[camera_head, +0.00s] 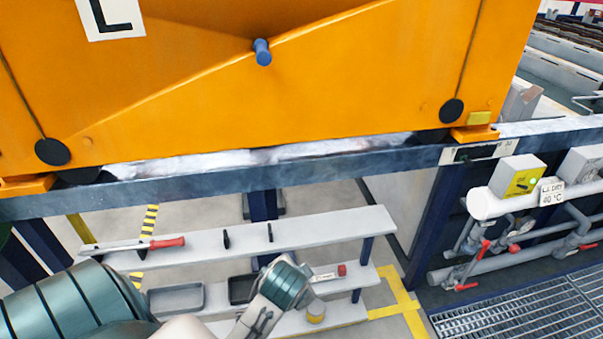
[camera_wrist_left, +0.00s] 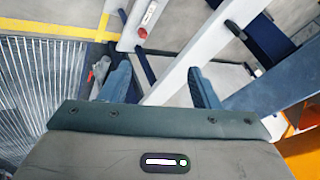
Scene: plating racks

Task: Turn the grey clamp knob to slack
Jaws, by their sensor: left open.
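I cannot pick out a grey clamp knob for certain in either view. The large orange carrier (camera_head: 330,75), marked L, stands on the steel rail (camera_head: 330,170). It has a blue peg (camera_head: 262,52) and two dark round discs, one at the lower left (camera_head: 52,152) and one at the lower right (camera_head: 451,110). In the wrist view my left gripper (camera_wrist_left: 160,80) is open, with nothing between its fingers and a pale shelf board beyond. In the head view my left arm reaches in low, below the rail; its fingers are not clear there. My right gripper is not in view.
Below the rail, a shelf (camera_head: 330,225) holds a red-handled tool (camera_head: 160,243). A grey tray (camera_head: 176,300) and a black tray (camera_head: 242,289) sit lower. Pipes with red valve handles (camera_head: 485,250) and a yellow-faced box (camera_head: 520,181) stand at right, above floor grating (camera_head: 530,310).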

